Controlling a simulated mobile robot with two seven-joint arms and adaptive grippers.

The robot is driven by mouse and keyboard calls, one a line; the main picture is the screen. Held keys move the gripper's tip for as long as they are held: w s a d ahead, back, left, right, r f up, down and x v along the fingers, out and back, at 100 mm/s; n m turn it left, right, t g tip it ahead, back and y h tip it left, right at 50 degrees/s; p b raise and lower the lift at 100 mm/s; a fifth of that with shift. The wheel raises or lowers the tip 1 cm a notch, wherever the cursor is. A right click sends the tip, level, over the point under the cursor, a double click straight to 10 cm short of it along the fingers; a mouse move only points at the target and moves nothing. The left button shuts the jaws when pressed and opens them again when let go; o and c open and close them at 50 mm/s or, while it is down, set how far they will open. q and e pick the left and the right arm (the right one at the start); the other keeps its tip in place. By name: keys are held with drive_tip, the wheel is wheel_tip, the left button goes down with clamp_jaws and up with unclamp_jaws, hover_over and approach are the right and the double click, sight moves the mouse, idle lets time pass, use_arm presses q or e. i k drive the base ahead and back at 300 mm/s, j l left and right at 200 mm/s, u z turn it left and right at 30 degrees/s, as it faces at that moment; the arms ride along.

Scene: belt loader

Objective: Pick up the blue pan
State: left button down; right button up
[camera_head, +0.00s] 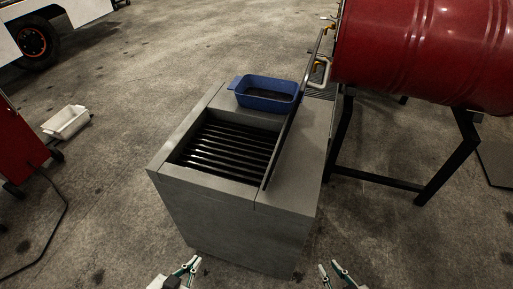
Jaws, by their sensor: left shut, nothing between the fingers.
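The blue pan (266,102) is a rectangular tray with a dark inside and a small handle at each end. It sits upright on the far end of the grey box-shaped unit (215,215), behind the slatted roller opening (228,150). My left gripper (195,263) is shut and empty at the bottom edge, in front of the unit and well short of the pan. My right gripper (328,265) is at the bottom edge, right of the unit's front. Its fingertips stand apart with nothing between them. Neither gripper touches the pan.
A red barrel (425,50) lies on a black stand (440,180) at the right. A white bin (67,123) stands on the floor at the left, near a red cabinet (18,145).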

sight(271, 95)
drive_tip(key=z, duration=0.7)
drive_tip(key=l+z, duration=0.3)
drive_tip(key=z, duration=0.15)
drive_tip(key=l+z, duration=0.25)
drive_tip(key=z, duration=0.2)
drive_tip(key=i+l+z, duration=0.4)
drive_tip(key=i+l, duration=0.3)
drive_tip(key=i+u, duration=0.4)
drive_tip(key=i+l+u, duration=0.1)
drive_tip(key=u, duration=0.25)
drive_tip(key=i+l+u, duration=0.2)
drive_tip(key=u, duration=0.2)
drive_tip(key=i+u, duration=0.25)
drive_tip(key=u, duration=0.2)
drive_tip(key=i+l+u, duration=0.1)
drive_tip(key=u, duration=0.35)
drive_tip(key=i+l+u, duration=0.2)
drive_tip(key=i+u, duration=0.25)
drive_tip(key=i+l+u, duration=0.1)
drive_tip(key=u, duration=0.3)
drive_tip(key=i+l+u, duration=0.15)
drive_tip(key=u, duration=0.25)
drive_tip(key=i+l+u, duration=0.15)
drive_tip(key=u, duration=0.25)
